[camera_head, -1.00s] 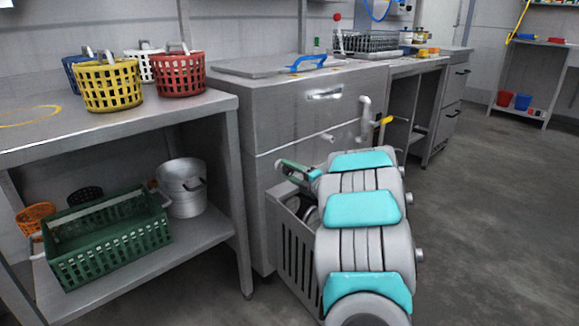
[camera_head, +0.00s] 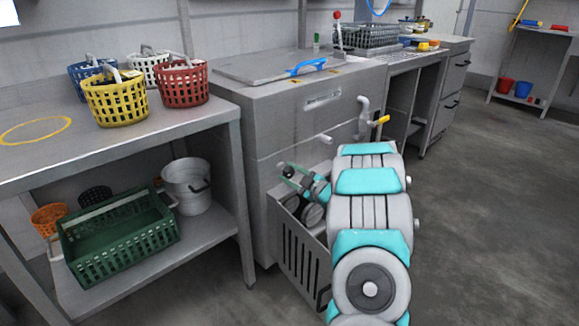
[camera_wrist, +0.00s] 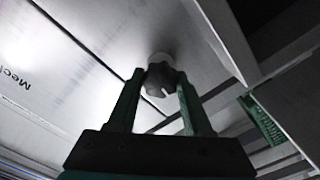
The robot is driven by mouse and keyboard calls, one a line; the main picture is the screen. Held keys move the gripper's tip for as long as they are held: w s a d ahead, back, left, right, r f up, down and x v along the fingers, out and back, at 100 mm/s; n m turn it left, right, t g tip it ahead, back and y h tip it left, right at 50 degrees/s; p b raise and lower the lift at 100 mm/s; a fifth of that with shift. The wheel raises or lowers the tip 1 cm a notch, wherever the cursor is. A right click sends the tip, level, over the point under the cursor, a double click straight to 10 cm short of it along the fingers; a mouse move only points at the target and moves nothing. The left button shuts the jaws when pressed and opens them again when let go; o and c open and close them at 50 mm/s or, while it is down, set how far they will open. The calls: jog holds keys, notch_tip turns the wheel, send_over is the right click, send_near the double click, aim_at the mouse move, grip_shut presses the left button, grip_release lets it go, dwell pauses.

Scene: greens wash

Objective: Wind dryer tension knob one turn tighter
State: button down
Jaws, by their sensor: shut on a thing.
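A dark lobed knob (camera_wrist: 160,78) with a pale mark on it sits on a light round base on a steel panel in the wrist view. My gripper (camera_wrist: 160,92) has one green finger on each side of the knob and is shut on it. In the head view my gripper (camera_head: 289,172) is at the front of the steel cabinet (camera_head: 285,118), left of my arm. The knob is too small and covered there to make out clearly.
A slotted grey bin (camera_head: 300,245) stands close below my gripper. On the left, a steel table (camera_head: 150,135) holds several baskets, with a green crate (camera_head: 120,240) and a pot (camera_head: 188,185) on its shelf. A tap (camera_head: 363,115) juts out right of the gripper. Floor is free on the right.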

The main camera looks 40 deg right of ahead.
jog(key=shift+m+p, duration=1.55)
jog(key=shift+m, duration=0.35)
jog(key=shift+c, duration=1.6)
grip_release()
jog(key=s, duration=0.7)
jog(key=shift+s+d+b, duration=0.35)
jog(key=shift+s+b, duration=0.05)
jog(key=shift+b, duration=0.05)
